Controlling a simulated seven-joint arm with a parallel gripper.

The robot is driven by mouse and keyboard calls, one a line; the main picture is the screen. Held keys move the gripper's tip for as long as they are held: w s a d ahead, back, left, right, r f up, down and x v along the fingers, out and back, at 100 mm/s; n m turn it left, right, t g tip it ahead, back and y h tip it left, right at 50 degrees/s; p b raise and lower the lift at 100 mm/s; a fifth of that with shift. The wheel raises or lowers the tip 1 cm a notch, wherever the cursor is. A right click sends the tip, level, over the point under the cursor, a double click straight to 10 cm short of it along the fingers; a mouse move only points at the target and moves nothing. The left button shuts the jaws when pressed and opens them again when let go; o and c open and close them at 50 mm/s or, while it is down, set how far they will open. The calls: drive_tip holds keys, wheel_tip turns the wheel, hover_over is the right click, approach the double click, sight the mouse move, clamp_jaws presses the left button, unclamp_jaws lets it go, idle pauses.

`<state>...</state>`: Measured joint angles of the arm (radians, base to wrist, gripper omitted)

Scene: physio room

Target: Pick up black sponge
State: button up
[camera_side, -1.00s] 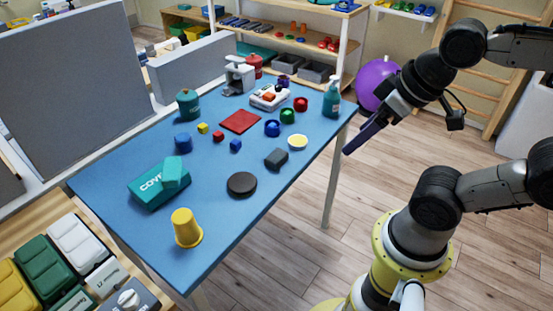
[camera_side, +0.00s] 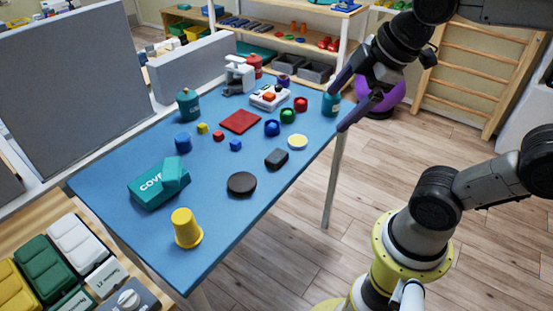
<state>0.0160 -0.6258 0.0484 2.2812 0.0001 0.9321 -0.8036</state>
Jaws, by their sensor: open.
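The black sponge (camera_side: 276,158) is a small dark block lying on the blue table (camera_side: 215,235), right of its middle. A round black disc (camera_side: 241,184) lies nearby, to the lower left of the block. My gripper (camera_side: 336,112) is open and empty at the table's right edge. It is above and to the right of the sponge, well apart from it. Its purple-grey fingers are spread and partly cover the teal pump bottle (camera_side: 332,98).
A yellow-topped round tub (camera_side: 297,142) and several small coloured cups (camera_side: 287,115) stand between the sponge and the back. A yellow cup (camera_side: 186,228) stands near the front, and a teal box (camera_side: 158,186) lies at left.

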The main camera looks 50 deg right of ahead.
drive_tip(key=w+d+n+g, duration=0.2)
drive_tip(key=w+n, duration=0.4)
drive_tip(key=w, duration=0.4)
drive_tip(key=n+g, duration=0.3)
drive_tip(key=g, duration=0.1)
hover_over(277, 155)
wheel_tip(277, 155, down, 24)
drive_tip(key=shift+w+d+r, duration=0.1)
drive_tip(key=shift+d+r, duration=0.05)
drive_tip(key=shift+a+f, duration=0.2)
drive_tip(key=shift+f, duration=2.85)
drive_tip(key=c, duration=1.4)
drive_tip(key=shift+r, duration=0.15)
